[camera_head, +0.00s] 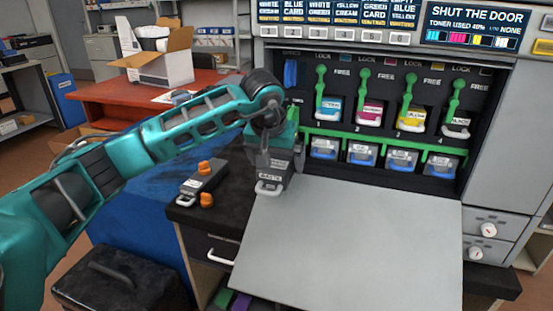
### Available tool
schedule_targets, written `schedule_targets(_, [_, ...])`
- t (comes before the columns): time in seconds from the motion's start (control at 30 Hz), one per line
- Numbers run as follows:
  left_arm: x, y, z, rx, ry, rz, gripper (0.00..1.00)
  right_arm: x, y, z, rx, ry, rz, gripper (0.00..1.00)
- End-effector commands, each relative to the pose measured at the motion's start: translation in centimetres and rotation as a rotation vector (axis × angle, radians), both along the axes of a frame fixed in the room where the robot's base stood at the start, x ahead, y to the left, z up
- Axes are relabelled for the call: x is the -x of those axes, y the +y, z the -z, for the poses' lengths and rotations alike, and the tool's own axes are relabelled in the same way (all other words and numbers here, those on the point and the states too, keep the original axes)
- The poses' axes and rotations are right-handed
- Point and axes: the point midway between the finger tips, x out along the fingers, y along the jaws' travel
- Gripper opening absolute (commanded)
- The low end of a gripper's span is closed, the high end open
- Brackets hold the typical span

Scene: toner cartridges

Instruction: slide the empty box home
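A dark grey box with a pale WASTE label and a light handle (269,187) is at the left end of the open machine front, beside the upper left corner of the lowered door (350,240). My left gripper (278,152) is directly over this box, touching or nearly touching it. Its fingertips are hidden by the wrist and box, so I cannot see whether they grip. A second grey box (200,182) with orange caps lies on the black cabinet top to the left. My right gripper is not in view.
The machine bay holds several labelled cartridges (370,112) under green levers, with a green rail (380,148) and clear bins below. The display (475,25) reads SHUT THE DOOR. A red desk (130,97) with an open carton (160,60) stands behind my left arm. The door's surface is bare.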

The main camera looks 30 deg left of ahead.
Motion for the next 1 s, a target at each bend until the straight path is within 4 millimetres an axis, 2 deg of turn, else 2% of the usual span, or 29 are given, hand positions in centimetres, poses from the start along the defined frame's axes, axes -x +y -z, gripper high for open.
schedule_targets(0.27, [0.4, 0.0, 0.1, -0.001, 0.002, 0.001, 1.00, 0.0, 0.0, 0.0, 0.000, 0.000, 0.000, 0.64])
schedule_targets(0.7, [3.6, -0.8, 0.1, -0.002, 0.002, 0.000, 1.00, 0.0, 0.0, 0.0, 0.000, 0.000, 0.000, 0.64])
schedule_targets(1.0, [3.9, -0.9, 0.1, 0.000, 0.002, 0.000, 1.00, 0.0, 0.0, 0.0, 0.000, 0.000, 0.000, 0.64])
